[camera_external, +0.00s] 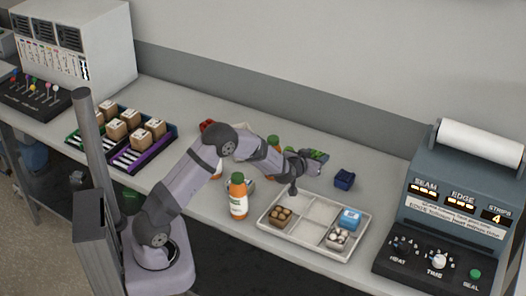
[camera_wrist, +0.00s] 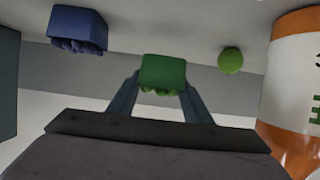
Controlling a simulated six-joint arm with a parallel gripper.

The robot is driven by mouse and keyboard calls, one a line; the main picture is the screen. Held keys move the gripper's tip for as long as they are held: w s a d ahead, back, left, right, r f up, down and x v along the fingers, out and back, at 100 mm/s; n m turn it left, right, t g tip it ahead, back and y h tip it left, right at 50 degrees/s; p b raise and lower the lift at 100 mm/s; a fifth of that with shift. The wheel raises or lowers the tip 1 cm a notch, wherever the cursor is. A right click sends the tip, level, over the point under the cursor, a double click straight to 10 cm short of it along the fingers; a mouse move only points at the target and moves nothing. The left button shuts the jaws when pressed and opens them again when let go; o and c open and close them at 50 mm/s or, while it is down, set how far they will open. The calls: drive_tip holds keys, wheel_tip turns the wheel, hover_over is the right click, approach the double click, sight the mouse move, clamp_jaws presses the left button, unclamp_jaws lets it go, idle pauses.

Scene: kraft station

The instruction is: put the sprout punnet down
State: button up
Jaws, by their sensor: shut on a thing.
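My gripper (camera_wrist: 161,82) is shut on the sprout punnet (camera_wrist: 163,70), a small green box with leafy green bits at its lower edge in the wrist view. The punnet sits between the two fingers. In the external view my gripper (camera_external: 311,162) is behind the tray, and the green punnet (camera_external: 318,155) shows at its end. Whether the punnet touches the bench is hard to tell. A pale divided tray (camera_external: 265,227) lies in front. It holds a brown punnet (camera_external: 281,212) at left, a blue-and-white pack (camera_external: 350,216) and a pale punnet (camera_external: 338,236) at right.
A dark blue punnet (camera_external: 344,179) stands right of my gripper. A sealing machine (camera_external: 455,205) fills the right side. A rack of brown boxes (camera_external: 128,135) is at left. The tray's middle compartments look empty.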

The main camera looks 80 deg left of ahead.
drive_tip(key=shift+f, duration=2.05)
drive_tip(key=shift+f, duration=0.2)
drive_tip(key=o, duration=1.2)
drive_tip(key=shift+c, duration=0.2)
